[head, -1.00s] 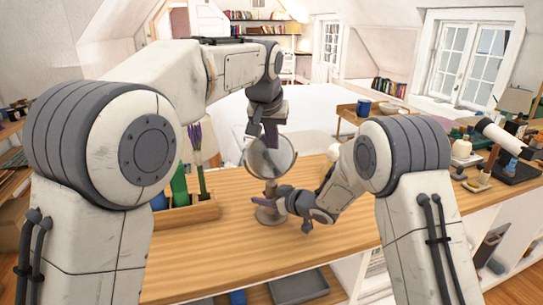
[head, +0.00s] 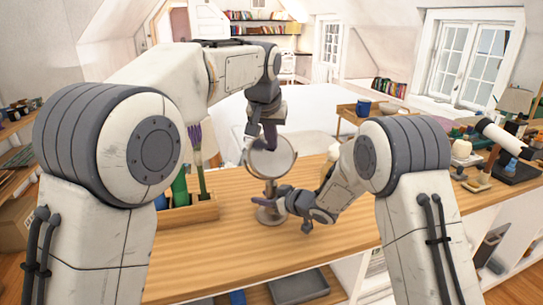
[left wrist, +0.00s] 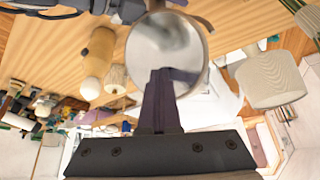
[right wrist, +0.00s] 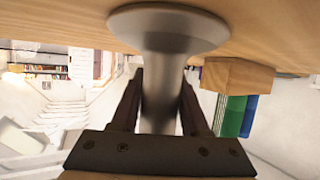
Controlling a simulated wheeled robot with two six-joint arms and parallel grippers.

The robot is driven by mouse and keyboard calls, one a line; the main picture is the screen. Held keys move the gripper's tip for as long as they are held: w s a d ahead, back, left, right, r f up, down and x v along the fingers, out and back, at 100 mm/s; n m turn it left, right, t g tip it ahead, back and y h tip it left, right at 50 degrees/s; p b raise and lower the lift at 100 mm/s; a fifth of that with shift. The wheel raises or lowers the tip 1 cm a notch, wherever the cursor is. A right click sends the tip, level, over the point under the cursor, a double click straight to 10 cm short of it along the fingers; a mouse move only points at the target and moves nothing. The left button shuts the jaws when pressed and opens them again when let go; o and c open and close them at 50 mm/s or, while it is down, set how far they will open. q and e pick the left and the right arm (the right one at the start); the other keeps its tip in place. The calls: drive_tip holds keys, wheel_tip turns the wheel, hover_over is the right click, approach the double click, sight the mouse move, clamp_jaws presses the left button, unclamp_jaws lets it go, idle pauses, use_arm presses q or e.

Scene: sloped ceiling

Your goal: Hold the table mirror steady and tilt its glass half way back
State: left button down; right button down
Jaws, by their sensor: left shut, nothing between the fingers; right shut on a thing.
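The table mirror has a round glass (head: 270,163) in a grey frame, on a stem with a round base (head: 270,215) on the wooden counter. My left gripper (head: 269,143) is shut and empty, its fingertips at the upper part of the glass. In the left wrist view the shut fingers (left wrist: 165,74) overlap the lower edge of the glass (left wrist: 165,42); whether they touch is unclear. My right gripper (head: 268,201) is shut on the stem. In the right wrist view the fingers flank the stem (right wrist: 160,100), with the base (right wrist: 168,22) above in the picture.
A wooden box (head: 190,214) with green and purple items stands on the counter, left of the mirror. A white bottle (head: 333,152) is behind my right forearm. Various items crowd the right side. The counter (head: 240,250) in front of the mirror is clear.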

use_arm(q)
drive_tip(key=shift+s+d+r, duration=0.15)
drive_tip(key=shift+s+r, duration=0.35)
drive_tip(key=shift+s+d+r, duration=0.15)
drive_tip(key=shift+s+r, duration=0.3)
drive_tip(key=shift+s, duration=0.05)
wheel_tip(320, 180, up, 9)
idle(0.8)
use_arm(e)
drive_tip(key=shift+c, duration=1.6)
unclamp_jaws()
drive_tip(key=v, duration=1.2)
